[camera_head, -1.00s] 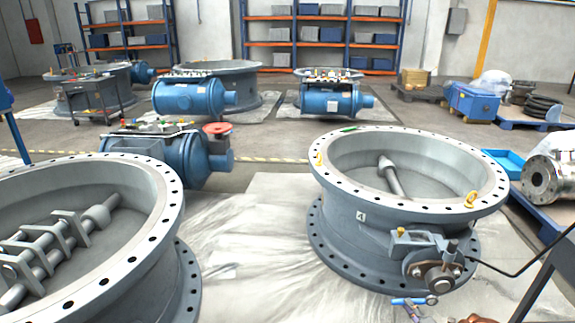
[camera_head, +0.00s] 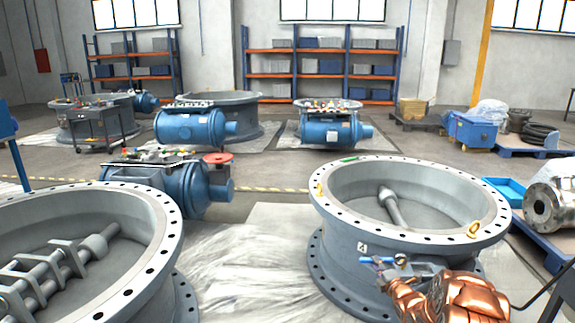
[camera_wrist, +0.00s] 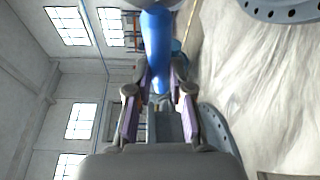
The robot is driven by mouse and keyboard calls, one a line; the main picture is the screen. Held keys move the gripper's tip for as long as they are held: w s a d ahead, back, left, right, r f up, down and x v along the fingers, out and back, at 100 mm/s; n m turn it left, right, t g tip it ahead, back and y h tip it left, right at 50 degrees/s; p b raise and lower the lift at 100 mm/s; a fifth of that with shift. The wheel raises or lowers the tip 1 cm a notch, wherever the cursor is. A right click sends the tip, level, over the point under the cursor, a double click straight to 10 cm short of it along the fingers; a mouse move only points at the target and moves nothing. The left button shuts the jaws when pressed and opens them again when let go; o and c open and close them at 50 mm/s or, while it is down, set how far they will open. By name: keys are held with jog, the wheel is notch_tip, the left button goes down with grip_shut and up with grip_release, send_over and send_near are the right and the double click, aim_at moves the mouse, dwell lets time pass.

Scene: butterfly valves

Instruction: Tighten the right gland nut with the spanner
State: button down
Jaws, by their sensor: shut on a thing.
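In the head view my copper-coloured wrist and arm lie to the right of the spanner and cover most of the valve's shaft end and gland. The gland nuts cannot be made out. Whether the spanner touches the valve cannot be told; its jaw end is not clear in either view.
Another large valve body (camera_head: 150,225) stands at the left. Blue actuator units (camera_head: 180,185) stand behind, with pale sheeting (camera_head: 240,260) on the floor between the valves. A pallet with a steel flanged part (camera_head: 545,205) is at the right.

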jog(key=s+a+r+h, duration=0.1)
jog(key=a+r, duration=0.4)
jog(key=r, duration=0.3)
jog(key=s+a+r+m, duration=0.1)
jog(key=s+a+r, duration=0.1)
jog(key=a+r, duration=0.35)
jog(key=s+a+r+h, duration=0.1)
jog(key=a+r, duration=0.2)
jog(key=r, duration=0.6)
jog(key=s+r+p, duration=0.2)
jog(key=r+p, duration=0.9)
jog(key=r, duration=0.3)
jog(key=s+r+m+h+p, duration=0.1)
jog(key=s+r+p, duration=0.1)
jog(key=r+p, duration=1)
notch_tip(320, 180, up, 2)
jog(key=shift+r+h, duration=0.1)
jog(key=shift+h, duration=0.2)
jog(key=shift+s+a, duration=0.1)
jog(key=shift+a, duration=0.1)
